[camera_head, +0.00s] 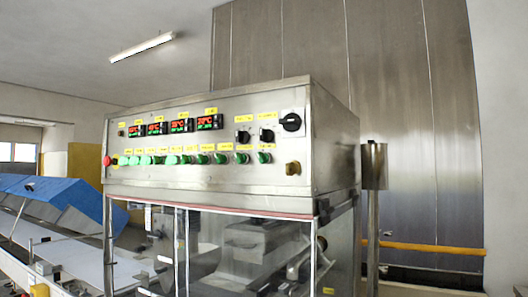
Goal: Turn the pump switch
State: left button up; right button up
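A steel control panel (180,187) faces me on the upper part of a machine. Two black rotary switches (243,137) (267,135) sit at its upper right under yellow labels. A larger black rotary switch (291,122) is on a pale plate at the right corner. A row of green buttons or switches (203,158) runs along the middle. The label text is too small to read, so I cannot tell which one is the pump switch. Neither of my grippers is in view.
Lit red and green displays (180,126) line the panel's top. A red button (107,161) is at its left end, a brass-coloured knob (292,168) at lower right. A conveyor with a blue cover (60,196) stands left, a steel post (373,165) right.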

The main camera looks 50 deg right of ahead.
aim_at(170, 160)
jog(key=z, duration=1.45)
